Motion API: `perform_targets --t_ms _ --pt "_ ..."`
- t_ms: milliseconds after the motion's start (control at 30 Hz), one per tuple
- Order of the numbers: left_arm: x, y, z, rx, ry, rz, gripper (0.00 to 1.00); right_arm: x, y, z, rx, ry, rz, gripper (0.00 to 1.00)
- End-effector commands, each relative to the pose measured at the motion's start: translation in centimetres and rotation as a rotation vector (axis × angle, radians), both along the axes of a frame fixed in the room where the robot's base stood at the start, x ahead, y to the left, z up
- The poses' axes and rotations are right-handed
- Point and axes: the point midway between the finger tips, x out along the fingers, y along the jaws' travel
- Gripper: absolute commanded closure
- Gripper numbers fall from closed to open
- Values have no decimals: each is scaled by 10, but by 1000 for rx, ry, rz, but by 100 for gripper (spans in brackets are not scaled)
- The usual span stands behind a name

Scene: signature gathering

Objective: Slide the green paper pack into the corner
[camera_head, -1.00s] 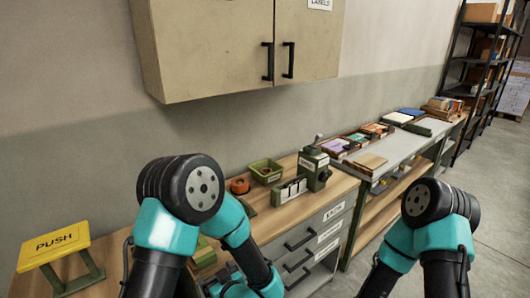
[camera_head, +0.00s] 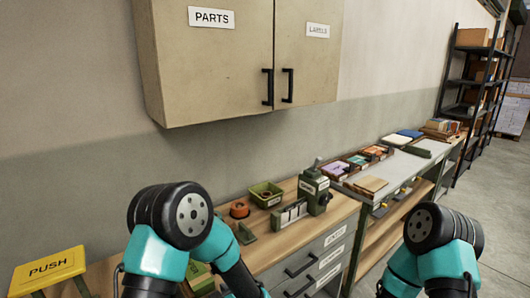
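A tray of small coloured packs stands on the grey bench at the right. It holds a purple pack (camera_head: 335,168), a greenish pack (camera_head: 357,160) and an orange pack (camera_head: 375,151). They are small, so I cannot tell exactly how each one lies.
A yellow PUSH plate (camera_head: 48,269) stands at lower left. A green bin (camera_head: 266,193) and a green device (camera_head: 314,191) stand on the wooden bench (camera_head: 275,235). A beige wall cabinet (camera_head: 215,65) hangs above. Shelving (camera_head: 470,85) stands at far right.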

Motion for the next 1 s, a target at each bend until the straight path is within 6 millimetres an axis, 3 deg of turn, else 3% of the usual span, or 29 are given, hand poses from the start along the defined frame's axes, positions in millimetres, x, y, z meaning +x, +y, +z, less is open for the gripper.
perform_targets --t_ms 600,1000 --pt "4 3 0 -1 0 0 11 0 0 0 0 0 0 11" --pt "-17 -14 0 0 0 -2 11 0 0 0 0 0 0 11"
